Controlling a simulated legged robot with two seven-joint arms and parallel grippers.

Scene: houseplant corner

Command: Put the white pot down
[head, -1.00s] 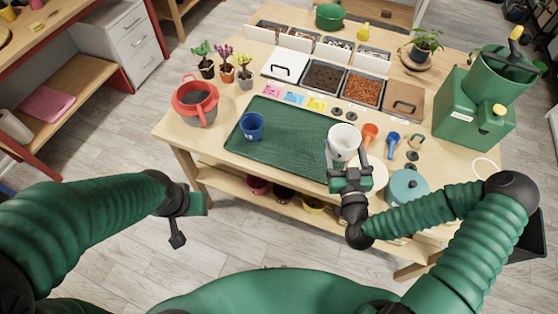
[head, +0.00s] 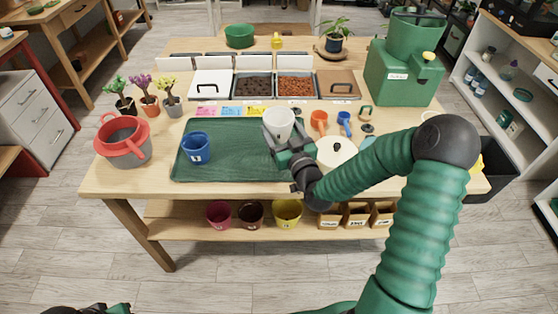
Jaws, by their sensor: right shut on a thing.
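The white pot (head: 279,123) is upright at the right part of the green tray (head: 235,165). My right gripper (head: 288,142) is shut on its near side. I cannot tell whether the pot's base touches the tray, as the gripper hides its lower part. A blue pot (head: 196,148) stands on the tray's left part. Only a black and green piece of my left arm shows at the bottom left edge, too little to tell its jaws.
A red and grey bucket (head: 124,142) stands left of the tray. A round cream item (head: 337,152), an orange scoop (head: 319,122) and a blue scoop (head: 345,122) lie to the right. Soil bins (head: 254,86) and a green machine (head: 403,80) are behind. The tray's middle is clear.

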